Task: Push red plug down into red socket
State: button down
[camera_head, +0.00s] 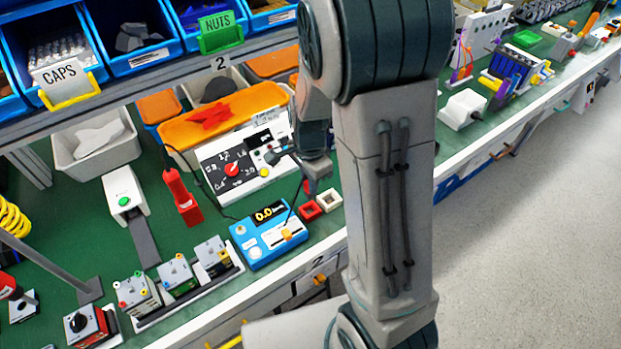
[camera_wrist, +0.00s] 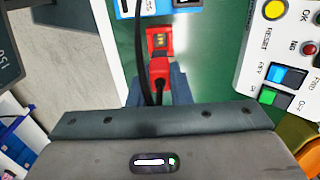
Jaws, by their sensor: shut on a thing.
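My gripper (camera_wrist: 164,92) is shut on the red plug (camera_wrist: 160,75) in the wrist view, with a black cable running up from beside it. The red socket (camera_wrist: 158,40) lies just beyond the plug in the wrist view, and its dark opening shows. The plug overlaps the socket's near edge in that view; I cannot tell whether they touch. In the head view my gripper (camera_head: 317,184) hangs just above the red socket (camera_head: 310,210), which sits near the bench's front edge. The plug is mostly hidden by my gripper there.
A white socket (camera_head: 329,200) stands right beside the red one. A blue meter (camera_head: 268,236) lies to the left, with a cable by it. A white dial panel (camera_head: 243,160) stands behind.

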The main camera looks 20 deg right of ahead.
jog(key=shift+f+b, duration=1.75)
jog(key=shift+f, duration=0.85)
jog(key=shift+f+b, duration=1)
jog(key=shift+f, duration=0.6)
jog(key=c, duration=1.3)
grip_release()
jog(key=shift+o, duration=0.2)
jog(key=shift+r, duration=0.1)
notch_tip(320, 180, up, 14)
jog(key=shift+f+p, duration=0.2)
jog(key=shift+p, duration=0.3)
jog(key=s+r+n+t, duration=0.3)
jog(key=s+r+n, duration=0.2)
jog(key=s+n, duration=0.9)
